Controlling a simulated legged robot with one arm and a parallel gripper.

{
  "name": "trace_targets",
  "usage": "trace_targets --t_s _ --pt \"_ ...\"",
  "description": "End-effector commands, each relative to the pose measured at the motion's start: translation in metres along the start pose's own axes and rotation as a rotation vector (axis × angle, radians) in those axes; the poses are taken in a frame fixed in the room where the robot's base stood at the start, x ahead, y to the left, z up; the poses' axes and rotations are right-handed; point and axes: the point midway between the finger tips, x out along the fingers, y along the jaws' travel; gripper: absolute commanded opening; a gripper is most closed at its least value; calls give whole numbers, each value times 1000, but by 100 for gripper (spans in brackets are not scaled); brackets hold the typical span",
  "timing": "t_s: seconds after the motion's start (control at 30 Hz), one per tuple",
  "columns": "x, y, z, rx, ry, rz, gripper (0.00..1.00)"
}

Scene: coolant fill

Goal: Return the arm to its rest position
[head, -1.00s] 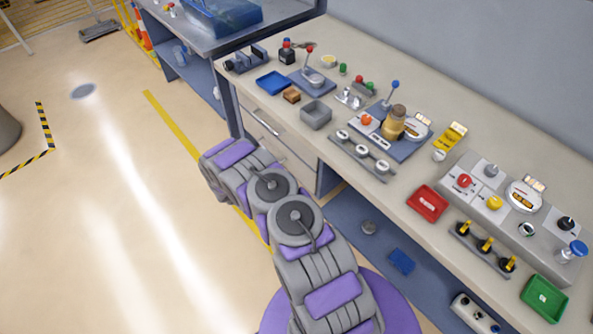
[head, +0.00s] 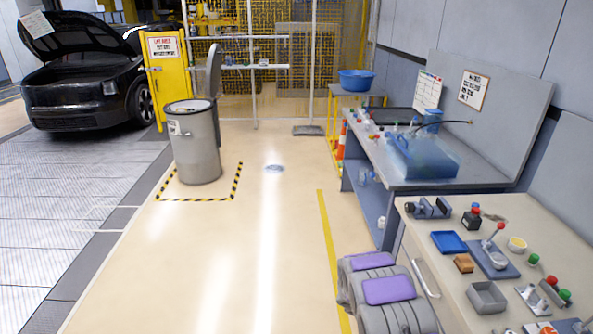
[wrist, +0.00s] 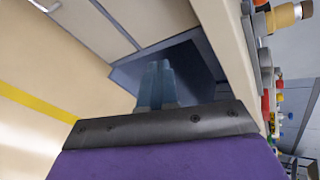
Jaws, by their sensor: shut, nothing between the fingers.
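My arm (head: 388,295) shows at the bottom right of the head view, folded beside the front of the workbench. My gripper is outside the head view. In the wrist view my gripper (wrist: 158,75) is shut, with its blue-grey fingers together and nothing between them. It points toward the dark lower shelf (wrist: 185,62) under the bench, apart from it as far as I can tell.
The workbench (head: 455,245) with switches and small trays stands close on the right. A second bench holds a blue translucent container (head: 425,158). A grey bin (head: 195,140) stands left inside striped tape. A black car (head: 80,85) has its hood up. The middle floor is clear.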

Motion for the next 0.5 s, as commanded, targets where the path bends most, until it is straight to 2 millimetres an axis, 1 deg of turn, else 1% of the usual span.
trace_targets --t_s 0.03,0.1,0.27,0.4,0.5 --pt "-8 -19 4 78 18 -4 0" --pt "-17 -43 4 188 50 -10 0" --pt "-45 -93 0 445 123 -25 0" --pt "-73 -132 -13 659 190 -42 0" --pt "-94 -157 -24 814 240 -51 0"
